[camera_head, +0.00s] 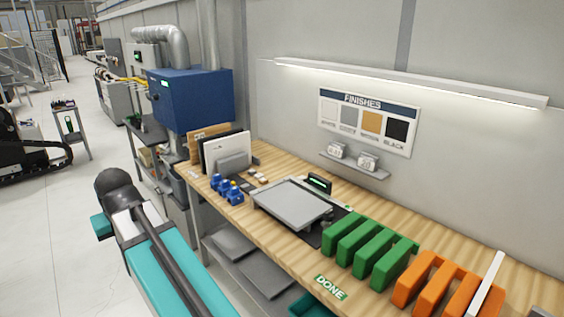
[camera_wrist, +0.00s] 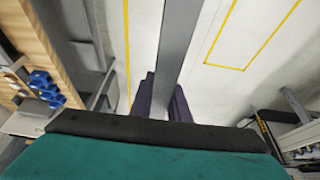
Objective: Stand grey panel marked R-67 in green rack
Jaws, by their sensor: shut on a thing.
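My gripper (camera_wrist: 164,98) shows in the wrist view as dark fingers shut on a grey panel (camera_wrist: 180,40), seen edge-on as a long strip running up out of the picture. No marking on it can be read. Floor lies behind it, and the bench is off to the left. In the head view my teal arm is at the lower left, but I cannot make out the gripper or the held panel. The green rack (camera_head: 370,248) stands on the bench at right of centre, its slots looking empty.
An orange rack (camera_head: 446,287) with a white panel (camera_head: 486,284) in it stands right of the green rack. A DONE label (camera_head: 331,287) marks the front edge.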

